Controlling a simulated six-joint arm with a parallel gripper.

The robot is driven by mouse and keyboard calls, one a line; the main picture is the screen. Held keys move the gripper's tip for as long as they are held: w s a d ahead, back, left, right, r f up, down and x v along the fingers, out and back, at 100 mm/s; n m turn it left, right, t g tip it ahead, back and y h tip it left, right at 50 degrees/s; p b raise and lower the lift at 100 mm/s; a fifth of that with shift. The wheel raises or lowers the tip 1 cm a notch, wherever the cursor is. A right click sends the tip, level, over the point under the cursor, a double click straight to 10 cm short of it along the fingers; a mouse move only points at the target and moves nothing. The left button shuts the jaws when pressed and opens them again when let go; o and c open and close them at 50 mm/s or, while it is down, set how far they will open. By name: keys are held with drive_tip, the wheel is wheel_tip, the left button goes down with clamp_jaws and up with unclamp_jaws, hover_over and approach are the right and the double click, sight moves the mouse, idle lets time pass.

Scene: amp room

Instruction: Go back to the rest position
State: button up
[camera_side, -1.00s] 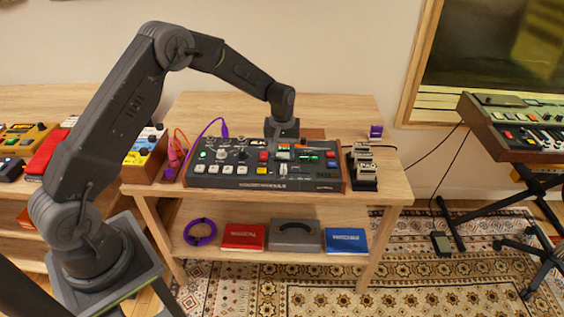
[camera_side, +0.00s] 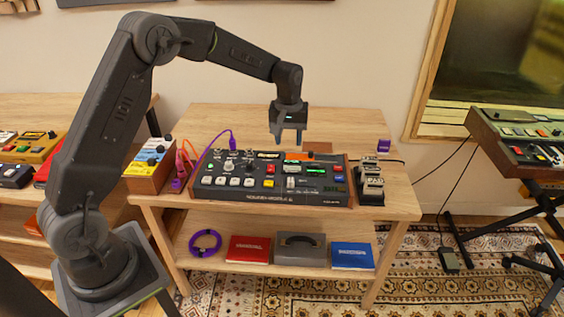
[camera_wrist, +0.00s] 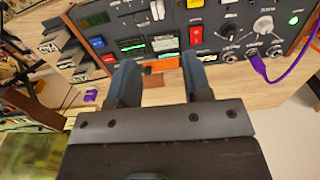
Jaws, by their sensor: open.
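The console (camera_wrist: 230,50) also fills the upper wrist view. An orange piece (camera_side: 298,156) lies at the console's back edge, below the fingers. The fingers look clear of the console.
A row of pedals (camera_side: 370,184) and a small purple block (camera_side: 384,146) stand on the table's right side. A purple cable (camera_side: 204,156) plugs into the console's left. The lower shelf holds a purple ring (camera_side: 205,243), red box (camera_side: 248,249), grey case (camera_side: 300,249) and blue box (camera_side: 352,256).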

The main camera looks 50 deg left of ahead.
drive_tip(key=s+d+r+m+t, duration=0.2)
drive_tip(key=s+d+r+m, duration=0.25)
drive_tip(key=s+r, duration=0.85)
drive_tip(key=s+d+m+t, duration=0.1)
drive_tip(key=s+d+m, duration=0.1)
drive_tip(key=s, duration=0.6)
drive_tip(key=s+d+r+m+t, duration=0.1)
drive_tip(key=s+d+m+t, duration=0.1)
drive_tip(key=s, duration=0.7)
drive_tip(key=shift+s+d+r, duration=0.25)
drive_tip(key=shift+r, duration=0.05)
